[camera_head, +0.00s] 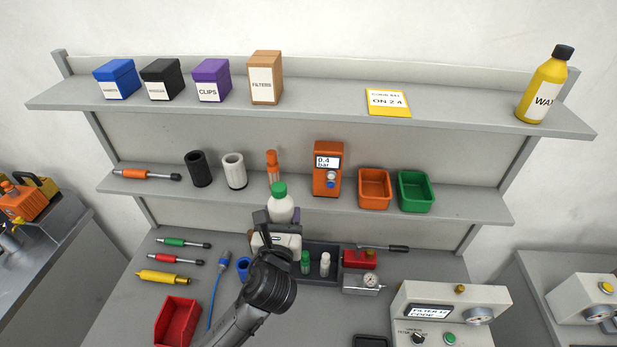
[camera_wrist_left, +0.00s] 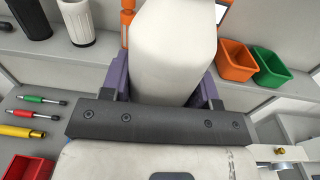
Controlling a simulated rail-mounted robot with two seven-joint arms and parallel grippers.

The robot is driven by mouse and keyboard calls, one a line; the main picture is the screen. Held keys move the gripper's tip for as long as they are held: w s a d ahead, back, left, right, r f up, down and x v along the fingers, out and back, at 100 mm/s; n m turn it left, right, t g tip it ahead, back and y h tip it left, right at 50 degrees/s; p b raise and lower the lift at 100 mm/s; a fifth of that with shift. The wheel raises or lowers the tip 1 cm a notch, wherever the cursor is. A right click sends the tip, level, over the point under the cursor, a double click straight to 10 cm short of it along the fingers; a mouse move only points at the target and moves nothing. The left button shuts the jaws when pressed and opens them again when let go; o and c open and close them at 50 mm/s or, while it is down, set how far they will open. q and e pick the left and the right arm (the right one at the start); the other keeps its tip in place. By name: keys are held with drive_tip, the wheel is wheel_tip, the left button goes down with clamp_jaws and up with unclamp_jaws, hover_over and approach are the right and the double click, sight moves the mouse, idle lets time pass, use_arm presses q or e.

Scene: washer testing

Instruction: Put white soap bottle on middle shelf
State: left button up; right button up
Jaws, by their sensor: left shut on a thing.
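The white soap bottle (camera_head: 281,210) has a green cap and stands roughly upright in front of the middle shelf (camera_head: 340,204), in the head view. My left gripper (camera_head: 277,228) is shut on it. In the left wrist view the white bottle (camera_wrist_left: 172,50) fills the centre, between the fingers of the left gripper (camera_wrist_left: 160,85). In the head view the bottle's top overlaps the middle shelf's front edge; whether it touches the shelf I cannot tell. The bottle's lower part is hidden by the gripper. My right gripper is not in view.
The middle shelf holds a black cup (camera_head: 198,168), a white cup (camera_head: 233,171), an orange screwdriver-like item (camera_head: 272,165), an orange gauge box (camera_head: 327,169), an orange bin (camera_head: 375,189) and a green bin (camera_head: 416,192). A dark tray (camera_head: 318,279) with small bottles sits below on the bench.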

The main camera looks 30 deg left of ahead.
use_arm(q)
drive_tip(key=shift+a+f+n+y, duration=0.2)
drive_tip(key=shift+a+n+y, duration=0.1)
drive_tip(key=shift+y, duration=0.1)
drive_tip(key=shift+a+f+g, duration=0.2)
drive_tip(key=shift+f+g, duration=0.1)
drive_tip(key=shift+a+f+y, duration=0.15)
drive_tip(key=shift+a+y, duration=0.05)
drive_tip(key=shift+y, duration=0.2)
drive_tip(key=w+d+p+x, duration=0.1)
drive_tip(key=d+p+x, duration=0.15)
drive_tip(key=x, duration=1.55)
drive_tip(key=shift+w+a+f, duration=0.1)
drive_tip(key=shift+w+f, duration=0.05)
drive_tip(key=shift+f, duration=0.95)
drive_tip(key=shift+w+a+f, duration=0.1)
drive_tip(key=shift+f, duration=1.05)
drive_tip(key=shift+w+a+f, duration=0.1)
drive_tip(key=shift+w+f, duration=0.05)
drive_tip(key=shift+f, duration=0.95)
drive_tip(key=shift+w+a+f, duration=0.1)
drive_tip(key=shift+w+f, duration=0.15)
drive_tip(key=shift+f, duration=0.05)
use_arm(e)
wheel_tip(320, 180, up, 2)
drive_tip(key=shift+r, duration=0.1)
use_arm(q)
drive_tip(key=shift+f, duration=0.1)
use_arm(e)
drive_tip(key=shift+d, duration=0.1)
